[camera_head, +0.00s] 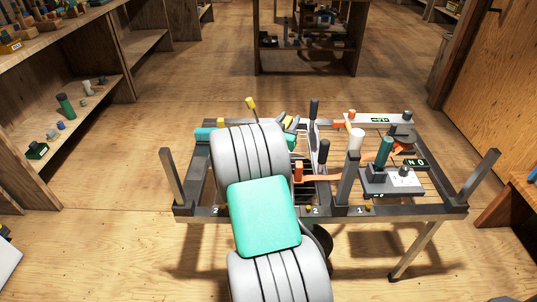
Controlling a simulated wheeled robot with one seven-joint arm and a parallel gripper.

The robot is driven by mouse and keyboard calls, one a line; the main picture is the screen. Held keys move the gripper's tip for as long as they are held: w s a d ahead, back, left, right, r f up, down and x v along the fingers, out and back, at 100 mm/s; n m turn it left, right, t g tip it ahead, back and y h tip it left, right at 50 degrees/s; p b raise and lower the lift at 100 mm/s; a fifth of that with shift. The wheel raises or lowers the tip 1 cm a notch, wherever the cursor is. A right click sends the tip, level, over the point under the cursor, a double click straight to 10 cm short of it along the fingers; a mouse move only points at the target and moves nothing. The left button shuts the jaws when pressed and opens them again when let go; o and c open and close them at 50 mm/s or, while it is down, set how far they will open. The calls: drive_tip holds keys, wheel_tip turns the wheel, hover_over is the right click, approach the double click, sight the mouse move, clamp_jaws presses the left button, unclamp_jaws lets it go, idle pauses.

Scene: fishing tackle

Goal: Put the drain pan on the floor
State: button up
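I cannot make out a drain pan for certain in the head view. A dark metal frame table (190,211) with upright posts stands in front of me and carries many small items. My arm, grey with a teal cover, reaches up over its left half and hides much of it. Bare wooden floor (130,250) shows around the table.
On the table's right are a grey box (392,182), a dark green cylinder (384,151) and a white cylinder (355,140). Wooden shelves (95,102) line the left, and a shelf unit (308,55) stands behind. Floor is clear left of the table.

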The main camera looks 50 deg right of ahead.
clamp_jaws()
idle(0.8)
drive_tip(key=shift+r, duration=0.15)
